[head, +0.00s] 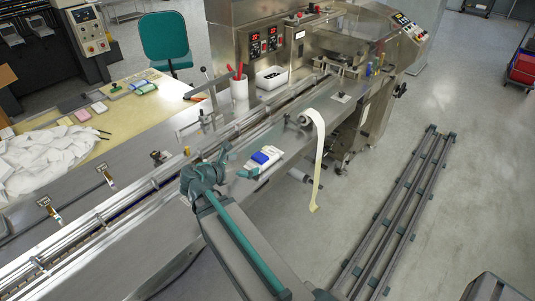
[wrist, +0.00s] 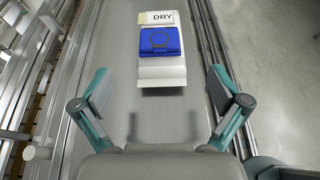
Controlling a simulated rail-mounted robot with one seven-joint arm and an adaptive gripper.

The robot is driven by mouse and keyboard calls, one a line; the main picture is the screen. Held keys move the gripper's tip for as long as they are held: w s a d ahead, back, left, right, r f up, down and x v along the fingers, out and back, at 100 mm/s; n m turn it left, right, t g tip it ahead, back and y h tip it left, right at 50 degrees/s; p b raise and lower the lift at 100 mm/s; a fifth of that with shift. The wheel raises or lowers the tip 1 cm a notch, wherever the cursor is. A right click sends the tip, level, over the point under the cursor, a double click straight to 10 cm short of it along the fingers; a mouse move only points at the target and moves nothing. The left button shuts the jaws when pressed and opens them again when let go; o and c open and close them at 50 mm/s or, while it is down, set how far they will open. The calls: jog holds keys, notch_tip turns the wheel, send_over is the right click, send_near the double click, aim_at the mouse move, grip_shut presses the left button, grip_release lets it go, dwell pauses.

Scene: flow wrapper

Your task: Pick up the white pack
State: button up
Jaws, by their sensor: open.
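The white pack (wrist: 162,74) lies flat on the steel machine deck, with a blue square patch on top and a label reading DRY at its far end. In the head view the pack (head: 265,159) is just beyond my gripper (head: 236,164). In the wrist view my gripper (wrist: 161,98) is open and empty, with its teal fingers spread wider than the pack. The pack is ahead of the fingertips, roughly centred between them and apart from both. Bare deck shows between the fingers.
A paper roll with a hanging strip (head: 318,150) is at right beyond the pack. A white cylinder with red-handled tools (head: 239,95) and a white bin (head: 271,78) stand behind.

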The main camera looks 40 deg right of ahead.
aim_at(256, 161)
jog(key=x, duration=0.5)
jog(key=shift+d+f+p, duration=0.15)
jog(key=shift+p, duration=0.25)
jog(key=p+x, duration=0.1)
jog(key=x, duration=0.3)
jog(key=shift+w+d+p, duration=0.1)
jog(key=shift+d+p, duration=0.15)
jog(key=shift+p, duration=0.05)
jog(key=shift+d+f, duration=0.2)
jog(key=shift+d, duration=0.2)
jog(key=c, duration=1.3)
jog(key=shift+o, duration=0.2)
jog(key=shift+r, duration=0.15)
